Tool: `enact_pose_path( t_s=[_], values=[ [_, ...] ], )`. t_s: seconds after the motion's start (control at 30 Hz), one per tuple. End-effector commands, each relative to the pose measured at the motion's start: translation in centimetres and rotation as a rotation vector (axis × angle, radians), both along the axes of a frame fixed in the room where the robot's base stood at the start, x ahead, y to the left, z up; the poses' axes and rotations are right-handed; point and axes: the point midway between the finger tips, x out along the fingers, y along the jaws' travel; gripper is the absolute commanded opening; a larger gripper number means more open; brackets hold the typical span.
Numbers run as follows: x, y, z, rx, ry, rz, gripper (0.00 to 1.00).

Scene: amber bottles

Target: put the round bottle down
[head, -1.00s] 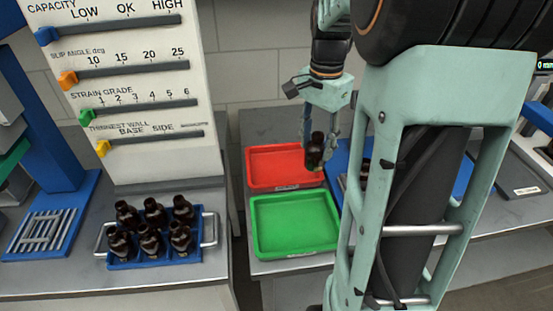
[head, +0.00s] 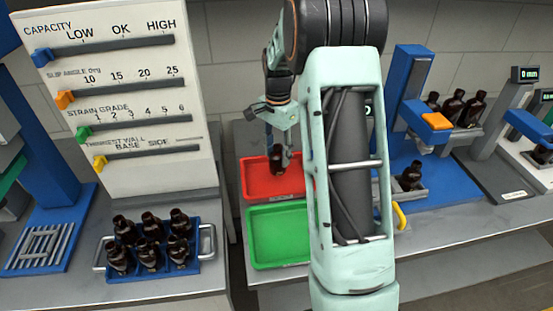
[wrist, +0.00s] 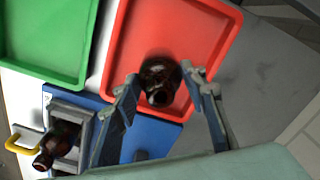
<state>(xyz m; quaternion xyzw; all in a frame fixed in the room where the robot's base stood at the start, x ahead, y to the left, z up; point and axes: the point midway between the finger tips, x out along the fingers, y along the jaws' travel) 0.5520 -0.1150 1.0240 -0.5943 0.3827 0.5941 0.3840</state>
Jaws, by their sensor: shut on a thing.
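A dark brown bottle (head: 276,160) is in my gripper (head: 280,150), over the red tray (head: 255,190). In the wrist view the bottle (wrist: 158,88) shows between the two fingers (wrist: 160,82), with the red tray (wrist: 140,35) around and behind it. My gripper is shut on the bottle. I cannot tell whether the bottle's base touches the tray. No other bottle shows in the red tray. My arm hides part of the right side of both trays.
A green tray (head: 262,240) lies in front of the red one. A blue crate (head: 190,265) with several bottles stands at left. A blue station (head: 440,195) at right holds another bottle (head: 411,176). More bottles (head: 452,106) stand behind it.

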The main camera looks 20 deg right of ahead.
Motion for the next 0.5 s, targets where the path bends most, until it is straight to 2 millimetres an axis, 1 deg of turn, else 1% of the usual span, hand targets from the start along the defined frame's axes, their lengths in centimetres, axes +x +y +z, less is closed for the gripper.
enact_pose_path(
  t_s=[0.17, 0.3, 0.37, 0.5],
  values=[
    [0.6, 0.1, -0.7, 0.000, -0.001, 0.000, 0.13],
    [0.6, 0.1, -2.8, 0.000, 0.003, 0.000, 0.13],
    [0.6, 0.1, -3.5, 0.000, 0.001, 0.000, 0.13],
    [0.7, 0.1, -3.8, -0.001, -0.002, 0.001, 0.13]
  ],
)
